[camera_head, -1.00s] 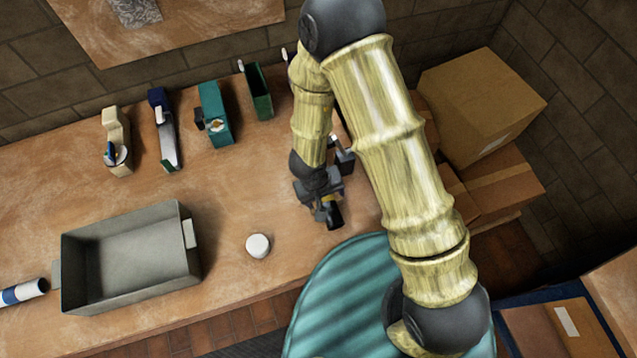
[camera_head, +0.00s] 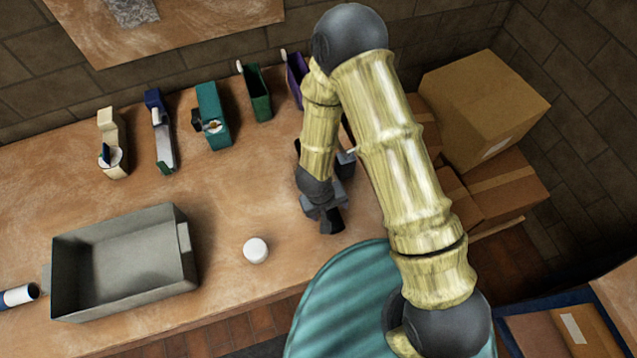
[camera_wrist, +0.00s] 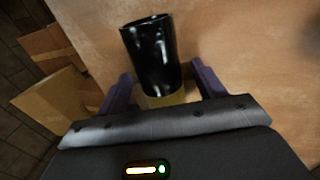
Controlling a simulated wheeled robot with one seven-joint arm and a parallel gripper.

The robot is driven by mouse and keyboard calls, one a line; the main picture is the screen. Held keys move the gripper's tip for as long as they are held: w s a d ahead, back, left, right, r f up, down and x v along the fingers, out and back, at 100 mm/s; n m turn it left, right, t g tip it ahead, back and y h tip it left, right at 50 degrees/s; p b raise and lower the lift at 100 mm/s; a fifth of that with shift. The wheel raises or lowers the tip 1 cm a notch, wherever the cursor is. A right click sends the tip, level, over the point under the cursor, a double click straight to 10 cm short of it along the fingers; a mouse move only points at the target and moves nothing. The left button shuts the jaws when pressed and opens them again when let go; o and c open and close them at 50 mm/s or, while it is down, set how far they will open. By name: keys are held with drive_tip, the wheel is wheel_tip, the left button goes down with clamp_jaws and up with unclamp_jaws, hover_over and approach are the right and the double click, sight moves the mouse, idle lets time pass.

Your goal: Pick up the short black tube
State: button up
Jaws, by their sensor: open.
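The short black tube (camera_wrist: 150,52) shows in the wrist view as a glossy black cylinder with a yellowish band at its near end. It lies between the two spread fingers of my gripper (camera_wrist: 160,88), with a gap visible on each side. In the head view my gripper (camera_head: 328,214) is low over the right part of the workbench, and the dark tube (camera_head: 332,221) shows just at its fingers. My gripper is open. The wrist body hides the near end of the tube.
A grey metal tray (camera_head: 62,285) stands on the workbench (camera_head: 225,190) at left. A white round piece (camera_head: 256,250) lies to its right. Several holders line the back, including a green one (camera_head: 257,92). Cardboard boxes (camera_head: 485,105) are stacked at right.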

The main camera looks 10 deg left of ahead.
drive_tip(key=shift+r, duration=0.1)
idle(0.3)
drive_tip(key=c, duration=1.2)
wheel_tip(320, 180, up, 18)
drive_tip(key=p, duration=0.9)
drive_tip(key=shift+p, duration=0.3)
